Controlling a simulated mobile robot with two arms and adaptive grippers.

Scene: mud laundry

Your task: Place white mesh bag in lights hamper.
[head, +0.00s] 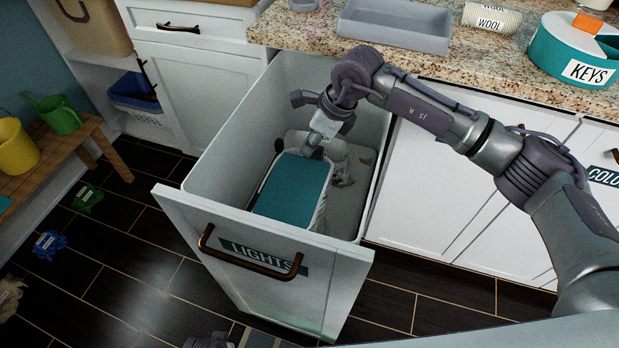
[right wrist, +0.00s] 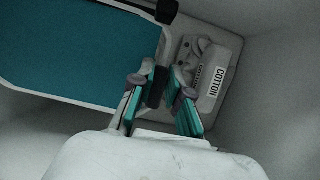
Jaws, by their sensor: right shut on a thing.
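The lights hamper (head: 236,135) is a white pull-out bin, open, with a LIGHTS label on its front (head: 265,255). Inside it is a boxy item with a teal face and white sides, which I take to be the white mesh bag (head: 290,190); its teal face fills the upper left of the right wrist view (right wrist: 75,55). My right gripper (head: 312,147) reaches down inside the hamper, shut at the bag's edge. Its fingers also show in the right wrist view (right wrist: 166,95); the exact grip is hard to see. A dark part at the bottom edge seems to be my left gripper (head: 208,341), mostly cut off.
A pale item labelled COTTON (right wrist: 216,78) lies in the hamper beside the bag. The granite counter (head: 330,45) behind holds a grey tray (head: 394,24) and a teal KEYS container (head: 575,55). A wooden bench (head: 60,160) stands left. Small items lie on the floor at left.

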